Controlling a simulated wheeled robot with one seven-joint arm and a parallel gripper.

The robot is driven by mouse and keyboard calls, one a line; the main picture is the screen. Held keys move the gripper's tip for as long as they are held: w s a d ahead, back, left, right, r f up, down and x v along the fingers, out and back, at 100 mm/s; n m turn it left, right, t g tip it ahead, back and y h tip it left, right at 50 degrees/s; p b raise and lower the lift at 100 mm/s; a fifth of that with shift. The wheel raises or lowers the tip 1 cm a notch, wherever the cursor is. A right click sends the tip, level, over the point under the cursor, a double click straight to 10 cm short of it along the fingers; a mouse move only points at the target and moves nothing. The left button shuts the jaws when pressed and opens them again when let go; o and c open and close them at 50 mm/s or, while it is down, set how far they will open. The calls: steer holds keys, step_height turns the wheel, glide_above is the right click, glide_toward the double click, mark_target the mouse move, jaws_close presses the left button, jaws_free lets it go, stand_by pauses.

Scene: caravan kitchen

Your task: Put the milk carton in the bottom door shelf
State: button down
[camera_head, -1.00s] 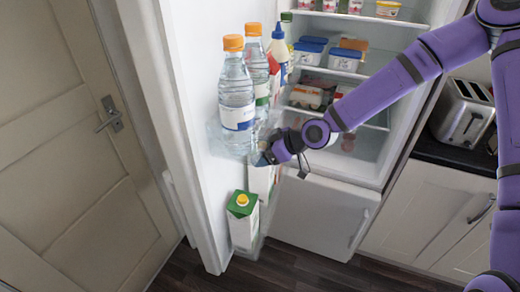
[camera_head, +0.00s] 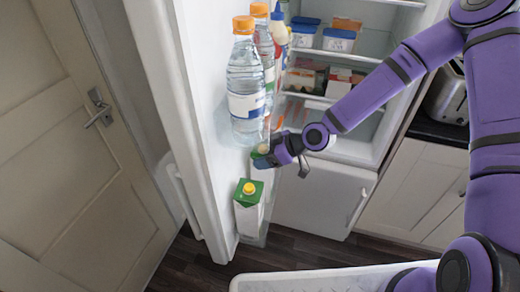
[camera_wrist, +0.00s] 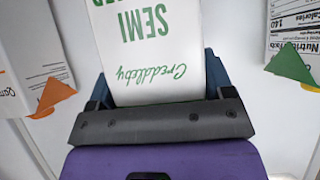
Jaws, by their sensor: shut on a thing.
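My gripper (camera_head: 268,158) is inside the open fridge door, below the bottles. It is shut on the milk carton, a white carton with green "SEMI" lettering (camera_wrist: 150,45) in the wrist view. In the head view only a little of the held carton (camera_head: 262,172) shows below the gripper. The bottom door shelf (camera_head: 252,240) is low on the door. A carton with a green top and yellow cap (camera_head: 248,205) stands upright at its near end, in front of the held one. Whether the held carton touches the shelf floor is hidden.
Water bottles (camera_head: 246,85) stand on the door shelf above my gripper. In the wrist view, printed packs flank the held carton, at left (camera_wrist: 25,65) and right (camera_wrist: 293,45). Fridge shelves (camera_head: 350,60) with tubs lie behind. Dark floor (camera_head: 300,250) is open below.

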jaws_free()
steer(key=shift+f, duration=0.1)
steer(key=v, duration=1.2)
stand_by(0.3)
